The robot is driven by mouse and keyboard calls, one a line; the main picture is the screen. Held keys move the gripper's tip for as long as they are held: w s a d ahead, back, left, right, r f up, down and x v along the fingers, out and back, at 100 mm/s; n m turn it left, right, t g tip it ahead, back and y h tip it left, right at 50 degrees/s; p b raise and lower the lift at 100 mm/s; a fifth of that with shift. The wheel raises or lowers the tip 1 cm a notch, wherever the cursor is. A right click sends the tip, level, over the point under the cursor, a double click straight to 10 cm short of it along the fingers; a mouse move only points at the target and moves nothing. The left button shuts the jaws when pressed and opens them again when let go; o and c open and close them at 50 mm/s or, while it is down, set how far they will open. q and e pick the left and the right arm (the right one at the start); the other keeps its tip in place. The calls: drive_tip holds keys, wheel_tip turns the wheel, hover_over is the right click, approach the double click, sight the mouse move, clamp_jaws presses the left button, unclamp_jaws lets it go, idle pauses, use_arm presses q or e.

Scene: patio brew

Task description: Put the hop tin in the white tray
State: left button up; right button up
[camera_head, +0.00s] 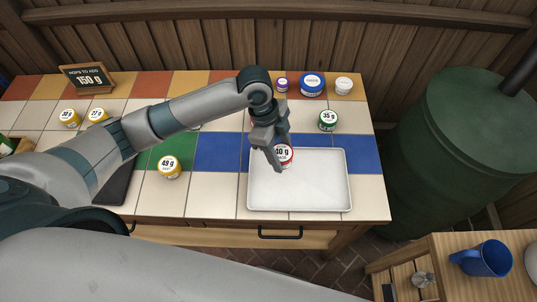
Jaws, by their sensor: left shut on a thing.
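My left gripper (272,160) is shut on a red-rimmed tin (285,156) with a white lid, whose label is partly covered by the fingers and ends in "0 g". The tin shows over the far left part of the white tray (325,195). I cannot tell whether it touches the tray floor. The tray is otherwise empty and lies at the front right of the tiled table. The sign (88,78) at the back left reads "HOPS TO ADD 150 g". My right gripper is out of view.
Other tins stand on the table: a yellow 49 g tin (169,167), a green 35 g tin (328,120), a large blue tin (312,84), a white one (343,86), a purple one (282,85) and two yellow ones at left. A dark flat thing (117,188) lies front left.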

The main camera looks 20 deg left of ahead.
use_arm(q)
drive_tip(key=a+f, duration=0.1)
drive_tip(key=w+a+f, duration=0.1)
drive_tip(key=a, duration=0.1)
drive_tip(key=a+f+p, duration=0.1)
drive_tip(key=shift+w+a, duration=0.3)
drive_tip(key=shift+f, duration=0.25)
wheel_tip(320, 180, down, 3)
drive_tip(key=shift+r+p, duration=0.1)
drive_tip(key=shift+p, duration=0.7)
drive_tip(key=shift+f, duration=0.35)
drive_tip(key=o, duration=1.1)
drive_tip(key=shift+f, duration=0.1)
drive_tip(key=shift+c, duration=0.2)
